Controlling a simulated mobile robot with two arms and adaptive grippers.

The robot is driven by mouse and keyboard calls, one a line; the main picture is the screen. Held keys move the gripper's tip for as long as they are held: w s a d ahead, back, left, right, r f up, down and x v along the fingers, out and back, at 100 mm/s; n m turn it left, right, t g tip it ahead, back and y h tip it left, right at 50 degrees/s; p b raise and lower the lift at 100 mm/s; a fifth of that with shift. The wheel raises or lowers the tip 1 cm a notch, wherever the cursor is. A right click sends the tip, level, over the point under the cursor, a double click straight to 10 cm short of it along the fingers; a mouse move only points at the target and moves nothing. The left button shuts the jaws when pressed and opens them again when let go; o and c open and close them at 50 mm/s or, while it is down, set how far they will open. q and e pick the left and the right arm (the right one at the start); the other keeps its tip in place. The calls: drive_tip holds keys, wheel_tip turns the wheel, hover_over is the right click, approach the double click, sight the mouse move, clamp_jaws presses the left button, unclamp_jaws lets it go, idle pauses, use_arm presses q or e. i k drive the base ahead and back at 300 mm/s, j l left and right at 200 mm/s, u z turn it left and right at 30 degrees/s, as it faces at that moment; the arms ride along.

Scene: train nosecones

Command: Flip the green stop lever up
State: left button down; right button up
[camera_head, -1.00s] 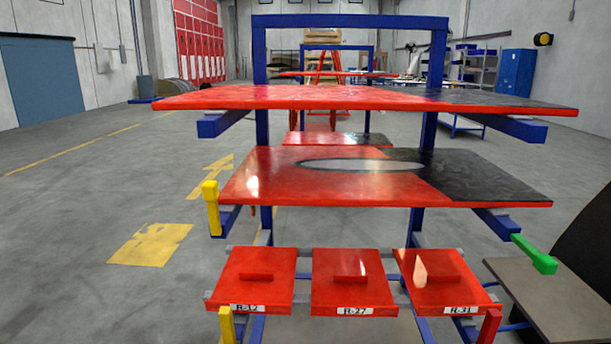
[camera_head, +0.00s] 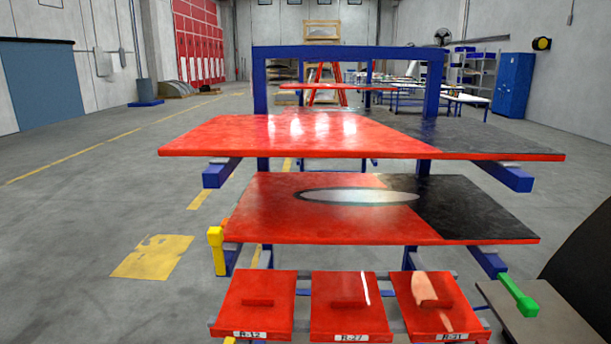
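The green stop lever (camera_head: 518,294) is at the right end of the rack's middle level. It slants down toward me, beside the blue support arm (camera_head: 489,262). A yellow stop lever (camera_head: 216,250) stands at the left end of the same level, with its thick head at the top. Neither of my grippers shows in the head view, so nothing is seen touching the green lever.
The blue rack (camera_head: 262,100) holds a red and black upper panel (camera_head: 290,135) and a middle panel (camera_head: 270,215). Below are red panels labelled R-12 (camera_head: 255,318), R-27 (camera_head: 350,318) and R-31 (camera_head: 440,318). A grey board (camera_head: 545,320) lies lower right. Left floor is clear.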

sight(526, 306)
drive_tip(key=z, duration=1.25)
